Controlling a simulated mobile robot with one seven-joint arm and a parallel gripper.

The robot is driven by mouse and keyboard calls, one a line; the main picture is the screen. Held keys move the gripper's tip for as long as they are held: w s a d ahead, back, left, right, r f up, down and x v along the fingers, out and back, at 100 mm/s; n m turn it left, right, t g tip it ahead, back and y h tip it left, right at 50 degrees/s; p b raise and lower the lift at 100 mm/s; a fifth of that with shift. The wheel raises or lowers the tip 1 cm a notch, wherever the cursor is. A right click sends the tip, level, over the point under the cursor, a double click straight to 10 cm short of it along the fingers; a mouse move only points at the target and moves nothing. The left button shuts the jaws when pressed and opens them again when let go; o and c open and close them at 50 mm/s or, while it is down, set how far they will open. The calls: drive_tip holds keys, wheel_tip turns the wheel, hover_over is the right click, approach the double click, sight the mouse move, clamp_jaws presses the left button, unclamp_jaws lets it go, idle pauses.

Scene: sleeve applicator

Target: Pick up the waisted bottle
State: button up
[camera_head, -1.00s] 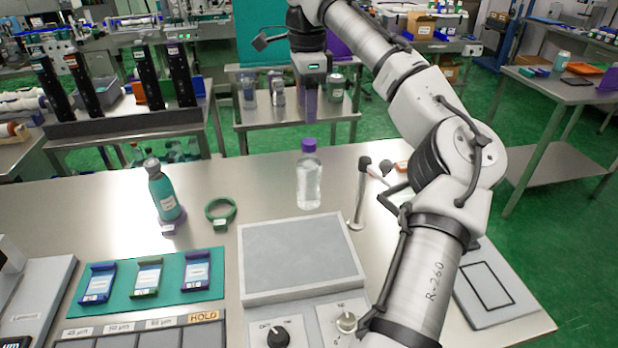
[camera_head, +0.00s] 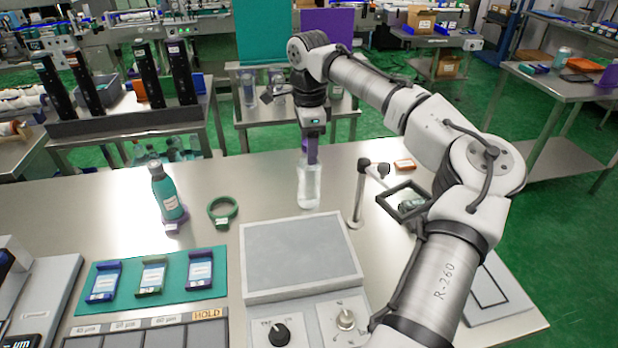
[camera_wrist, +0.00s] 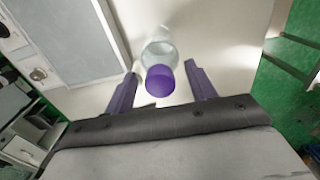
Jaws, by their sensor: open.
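A clear bottle (camera_head: 309,187) with a purple cap stands upright on the steel bench, behind the grey pad; I take it as the waisted bottle, though its waist is hard to make out. In the wrist view the clear bottle (camera_wrist: 160,48) and its cap lie between the two purple fingers, with a gap on each side. My gripper (camera_head: 309,152) is open and points down at the cap, hiding it in the head view. It also shows in the wrist view (camera_wrist: 162,74). A teal bottle (camera_head: 168,195) stands slightly tilted at the left, in a purple ring base.
A grey pad (camera_head: 300,255) with control knobs lies in front of the bottle. A green ring (camera_head: 222,209) lies to its left. A post with an arm (camera_head: 359,190) and a dark square frame (camera_head: 405,203) stand close on its right.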

clamp_jaws()
drive_tip(key=shift+r, duration=0.1)
idle(0.4)
